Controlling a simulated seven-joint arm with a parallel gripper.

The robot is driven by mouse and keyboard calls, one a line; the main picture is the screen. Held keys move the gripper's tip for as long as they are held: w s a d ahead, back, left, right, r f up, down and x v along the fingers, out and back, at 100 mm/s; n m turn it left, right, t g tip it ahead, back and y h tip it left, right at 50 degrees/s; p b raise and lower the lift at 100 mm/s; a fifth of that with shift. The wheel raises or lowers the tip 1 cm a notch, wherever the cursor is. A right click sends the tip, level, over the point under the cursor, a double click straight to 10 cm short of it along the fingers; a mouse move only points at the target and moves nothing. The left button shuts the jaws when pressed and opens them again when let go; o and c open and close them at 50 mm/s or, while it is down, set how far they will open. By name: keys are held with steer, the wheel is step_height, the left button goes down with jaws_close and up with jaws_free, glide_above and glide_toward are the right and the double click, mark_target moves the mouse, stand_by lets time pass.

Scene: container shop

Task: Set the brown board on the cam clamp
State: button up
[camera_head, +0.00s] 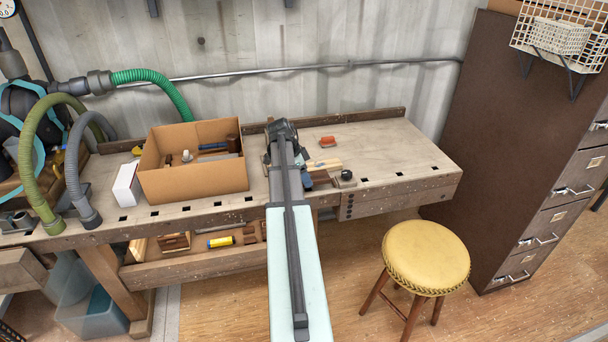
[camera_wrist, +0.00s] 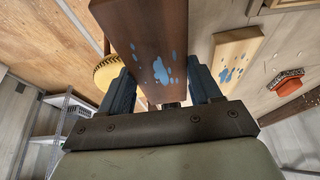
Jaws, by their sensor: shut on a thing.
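My gripper (camera_wrist: 163,92) is shut on the brown board (camera_wrist: 152,35), with one blue finger on each side of it. The board is dark reddish brown with light blue paint spots, and it reaches out past the fingers to the top of the wrist view. A small dark fixture with a round black knob (camera_head: 346,175), which looks like the cam clamp, sits at the bench's front edge, just right of my gripper.
A pale wood board (camera_wrist: 235,55) with blue spots and a red brush (camera_wrist: 287,83) lie on the bench (camera_head: 400,160). A cardboard box (camera_head: 195,183) stands left of my arm. A yellow stool (camera_head: 427,258) stands in front. The bench's right part is clear.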

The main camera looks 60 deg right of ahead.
steer(key=shift+f, duration=0.45)
steer(key=o, duration=1.1)
steer(key=shift+o, duration=0.2)
steer(key=shift+r, duration=0.1)
steer(key=shift+r, duration=0.55)
steer(key=v, duration=1.2)
